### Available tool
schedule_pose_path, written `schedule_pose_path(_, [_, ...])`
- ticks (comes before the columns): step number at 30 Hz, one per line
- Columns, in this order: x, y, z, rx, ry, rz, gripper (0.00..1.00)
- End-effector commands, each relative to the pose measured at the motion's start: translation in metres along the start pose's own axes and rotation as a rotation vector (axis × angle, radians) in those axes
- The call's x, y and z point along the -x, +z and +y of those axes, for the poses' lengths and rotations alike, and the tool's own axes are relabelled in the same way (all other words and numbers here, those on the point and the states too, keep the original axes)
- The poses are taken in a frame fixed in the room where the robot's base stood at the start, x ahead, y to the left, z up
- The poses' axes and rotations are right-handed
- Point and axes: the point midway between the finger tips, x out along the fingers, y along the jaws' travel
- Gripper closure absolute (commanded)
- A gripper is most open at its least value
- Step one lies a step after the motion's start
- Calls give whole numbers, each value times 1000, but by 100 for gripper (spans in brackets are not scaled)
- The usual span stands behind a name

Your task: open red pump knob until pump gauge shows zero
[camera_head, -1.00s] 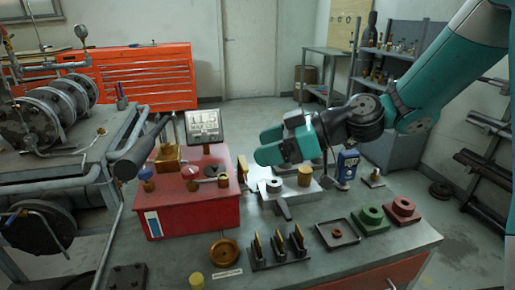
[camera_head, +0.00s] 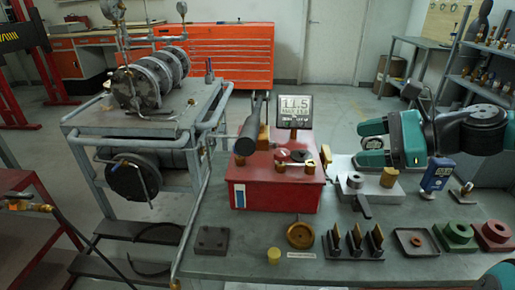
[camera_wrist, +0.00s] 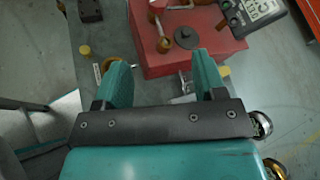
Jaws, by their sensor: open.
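The red pump box (camera_head: 270,188) stands on the workbench, with a small red knob (camera_head: 282,153) on top. The pump gauge (camera_head: 295,109), a tilted digital display behind the knob, appears to read 11.5. My gripper (camera_head: 361,143) is open and empty, to the right of the pump and apart from it, above the bench. In the wrist view, the two teal fingers of my gripper (camera_wrist: 163,72) are spread, with the red pump box (camera_wrist: 160,62) and gauge (camera_wrist: 258,10) beyond them. The red knob is at the top edge there, only partly visible.
A black lever handle (camera_head: 248,135) sticks up at the pump's left. A piped machine (camera_head: 150,100) stands left.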

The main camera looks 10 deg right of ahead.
Motion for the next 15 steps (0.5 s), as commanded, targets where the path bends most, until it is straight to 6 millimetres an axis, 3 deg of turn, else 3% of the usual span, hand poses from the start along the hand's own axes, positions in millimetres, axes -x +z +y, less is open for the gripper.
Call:
schedule_pose_path(3, [12, -2, 2, -253, -21, 0, 36])
schedule_pose_path(6, [14, -2, 3, -374, -25, -4, 36])
schedule_pose_path(11, [4, 0, 4, -423, -13, -8, 36])
schedule_pose_path(15, [-20, 2, 6, -418, -4, -9, 36])
